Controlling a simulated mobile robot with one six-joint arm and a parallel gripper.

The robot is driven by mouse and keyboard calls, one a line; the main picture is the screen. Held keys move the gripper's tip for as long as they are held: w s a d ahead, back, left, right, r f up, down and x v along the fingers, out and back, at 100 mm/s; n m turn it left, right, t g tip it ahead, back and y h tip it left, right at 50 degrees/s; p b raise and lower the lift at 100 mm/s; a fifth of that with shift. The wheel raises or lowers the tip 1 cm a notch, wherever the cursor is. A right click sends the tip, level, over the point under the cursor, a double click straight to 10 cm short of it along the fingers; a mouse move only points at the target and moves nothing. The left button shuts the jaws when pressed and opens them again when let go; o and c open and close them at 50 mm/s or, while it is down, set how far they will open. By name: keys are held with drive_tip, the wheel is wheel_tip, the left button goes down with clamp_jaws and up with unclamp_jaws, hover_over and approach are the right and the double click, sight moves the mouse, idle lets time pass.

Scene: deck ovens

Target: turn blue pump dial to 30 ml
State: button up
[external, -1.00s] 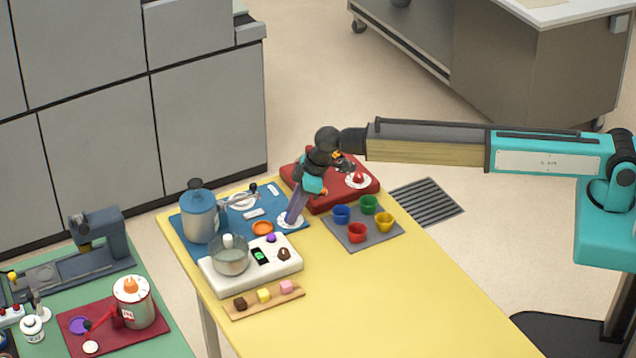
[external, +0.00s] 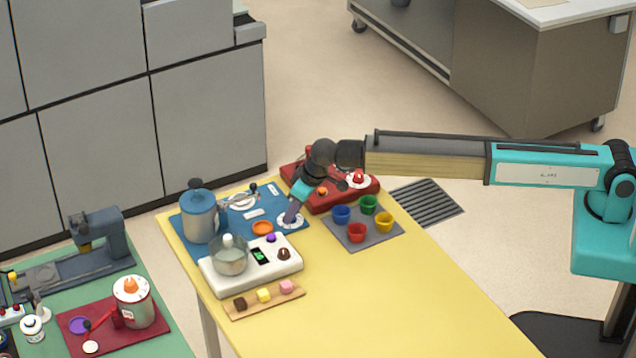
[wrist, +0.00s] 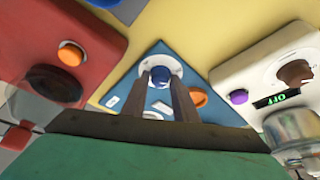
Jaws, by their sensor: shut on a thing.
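The blue pump (external: 201,218) stands at the back left of the yellow table, on a blue base board (external: 182,226). In the wrist view the blue dial (wrist: 157,68) sits on a round white plate (wrist: 177,69) at the board's corner. My gripper (external: 289,219) reaches down to this white plate, its fingers on either side of the blue dial. In the wrist view my gripper (wrist: 160,80) is shut on the dial. The dial's scale marks and setting are too small to read.
An orange button (external: 263,228) is close beside the dial. A white scale (external: 280,262) with a glass bowl stands in front. A red unit (external: 325,199) is behind, and a grey mat (external: 362,241) with coloured cups lies to the right. The table's front right is clear.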

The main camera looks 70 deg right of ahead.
drive_tip(key=shift+m, duration=0.6)
drive_tip(key=shift+h+b, duration=0.3)
drive_tip(key=o, duration=1)
drive_tip(key=shift+r, duration=0.1)
drive_tip(key=b+v, duration=0.3)
drive_tip(key=v, duration=1)
drive_tip(key=shift+a+r, duration=0.1)
drive_tip(key=shift+r, duration=0.2)
